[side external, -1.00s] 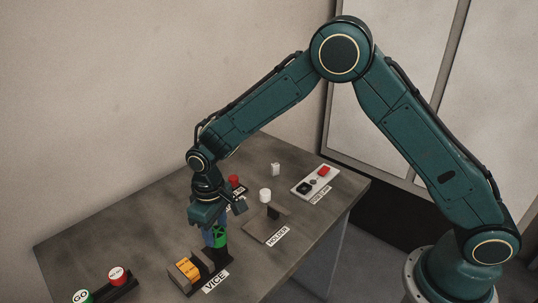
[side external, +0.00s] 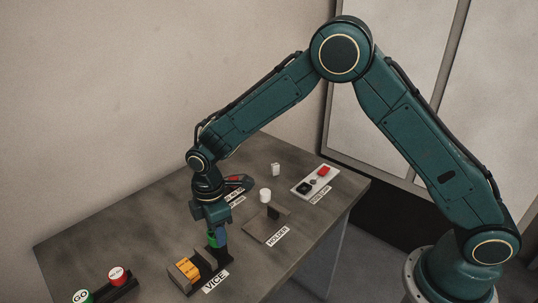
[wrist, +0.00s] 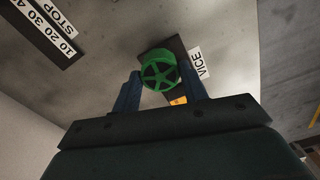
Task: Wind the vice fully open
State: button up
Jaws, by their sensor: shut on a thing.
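The gripper is shut on the green handwheel. How far apart the vice jaws stand is hard to tell.
A HOLDER plate (side external: 258,232) lies right of the vice, with a white cylinder (side external: 265,196) behind it. A white switch panel (side external: 316,182) is at the far right. Green GO (side external: 81,297) and red (side external: 117,274) buttons stand at the front left. The table's left half is mostly clear.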

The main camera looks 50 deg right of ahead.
jog(key=shift+d+n, duration=0.1)
jog(key=shift+n, duration=1.9)
jog(key=o, duration=1)
jog(key=shift+r, duration=0.15)
notch_tip(320, 180, up, 14)
jog(key=shift+f, duration=0.25)
jog(key=shift+r, duration=0.1)
